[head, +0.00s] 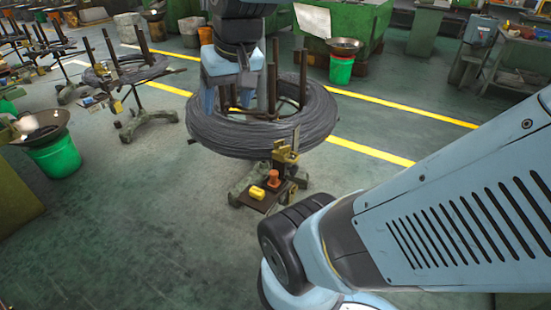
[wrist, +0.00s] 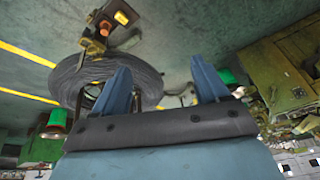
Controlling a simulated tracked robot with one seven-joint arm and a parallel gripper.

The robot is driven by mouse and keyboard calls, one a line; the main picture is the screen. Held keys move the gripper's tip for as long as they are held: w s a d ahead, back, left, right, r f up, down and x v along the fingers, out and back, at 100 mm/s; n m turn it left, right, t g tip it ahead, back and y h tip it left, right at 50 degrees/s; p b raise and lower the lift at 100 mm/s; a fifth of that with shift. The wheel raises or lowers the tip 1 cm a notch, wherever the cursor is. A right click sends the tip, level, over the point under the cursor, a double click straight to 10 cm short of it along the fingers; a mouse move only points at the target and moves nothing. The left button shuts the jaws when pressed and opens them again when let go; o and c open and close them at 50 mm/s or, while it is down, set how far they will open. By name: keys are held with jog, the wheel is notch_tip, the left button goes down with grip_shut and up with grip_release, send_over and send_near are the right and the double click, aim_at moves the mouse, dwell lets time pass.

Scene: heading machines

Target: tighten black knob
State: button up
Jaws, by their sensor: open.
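I cannot make out a black knob in either view. A bracket with a brass-coloured upright (head: 285,152), an orange part (head: 273,179) and a yellow part (head: 257,192) stands at the near side of a large wire coil (head: 210,133). In the wrist view the orange part (wrist: 104,29) and yellow part (wrist: 121,17) show at the top, beyond the coil (wrist: 80,72). My gripper (head: 228,105) is over the coil in the head view, its blue fingers pointing down. In the wrist view my gripper (wrist: 160,68) has its fingers apart with nothing between them.
Rusty posts (head: 272,75) rise inside the coil near my gripper. A green bucket (head: 53,155) stands at the left and another green bucket (head: 341,70) at the back. Green machines (head: 370,25) line the back.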

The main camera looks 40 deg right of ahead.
jog(key=w+d+f+m+g+y, duration=0.2)
jog(key=w+d+f+m+g, duration=0.15)
jog(key=w+f, duration=0.2)
jog(key=m+t+y, duration=0.8)
jog(key=m+y, duration=0.2)
jog(key=m, duration=0.4)
send_over(296, 171)
jog(key=s+a, duration=0.3)
jog(key=s, duration=0.2)
notch_tip(296, 171, down, 28)
jog(key=s+d+f+m+t+h, duration=0.3)
jog(key=s+d+f+m+t, duration=0.1)
jog(key=f, duration=0.4)
jog(key=s+d+f+m+t+h, duration=0.3)
jog(key=d+f+m+t, duration=0.15)
jog(key=f, duration=0.45)
jog(key=shift+y, duration=0.3)
jog(key=x, duration=1.2)
jog(key=shift+w+a, duration=0.25)
jog(key=shift+a, duration=0.05)
jog(key=shift+c, duration=0.2)
jog(key=c, duration=1)
jog(key=shift+m, duration=0.3)
